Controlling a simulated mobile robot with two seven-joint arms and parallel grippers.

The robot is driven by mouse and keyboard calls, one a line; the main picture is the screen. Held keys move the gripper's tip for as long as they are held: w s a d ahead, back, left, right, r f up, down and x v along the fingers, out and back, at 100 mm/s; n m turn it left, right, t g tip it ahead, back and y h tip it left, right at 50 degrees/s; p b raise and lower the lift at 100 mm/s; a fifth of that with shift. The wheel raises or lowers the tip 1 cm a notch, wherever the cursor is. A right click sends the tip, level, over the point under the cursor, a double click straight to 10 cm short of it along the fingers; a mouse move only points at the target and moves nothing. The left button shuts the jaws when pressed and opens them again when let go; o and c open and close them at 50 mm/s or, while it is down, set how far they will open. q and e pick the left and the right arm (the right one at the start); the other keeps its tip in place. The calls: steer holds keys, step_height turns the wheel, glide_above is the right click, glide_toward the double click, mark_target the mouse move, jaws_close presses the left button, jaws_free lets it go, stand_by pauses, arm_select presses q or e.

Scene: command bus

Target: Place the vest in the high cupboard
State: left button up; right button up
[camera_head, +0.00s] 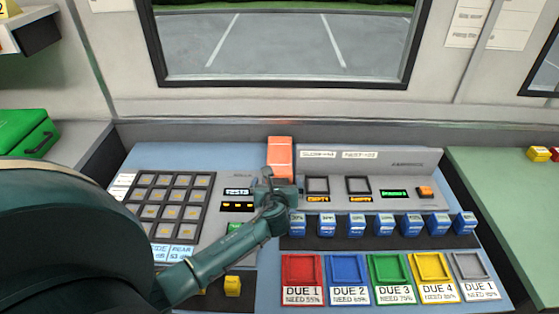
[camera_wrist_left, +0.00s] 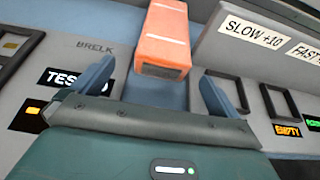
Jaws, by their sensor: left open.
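The vest (camera_head: 280,157) looks like a folded orange block with pale stripes. It stands at the back of the console, just left of the raised panel. My left gripper (camera_head: 279,182) is just in front of it, over the console. In the left wrist view the vest (camera_wrist_left: 165,35) is ahead of the gripper, lined up with the gap between the two spread blue fingers (camera_wrist_left: 155,85). The gripper is open and empty; I cannot tell whether it touches the vest. No high cupboard can be made out for certain. My right gripper is not in view.
Coloured DUE trays (camera_head: 366,279) and a row of blue blocks (camera_head: 357,225) fill the console's front right. A button grid (camera_head: 170,210) is at left. A green case (camera_head: 27,135) and a dark-edged shelf (camera_head: 30,35) are far left. The green counter (camera_head: 510,200) at right is mostly clear.

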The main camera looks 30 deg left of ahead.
mark_target(279, 179)
arm_select(q)
steer(key=x, duration=0.4)
steer(key=shift+w+d+f+b, duration=0.15)
steer(key=shift+w+f+b, duration=0.1)
steer(key=shift+f+b, duration=0.15)
steer(key=c, duration=1)
steer(key=shift+c, duration=0.9)
steer(key=shift+r, duration=0.15)
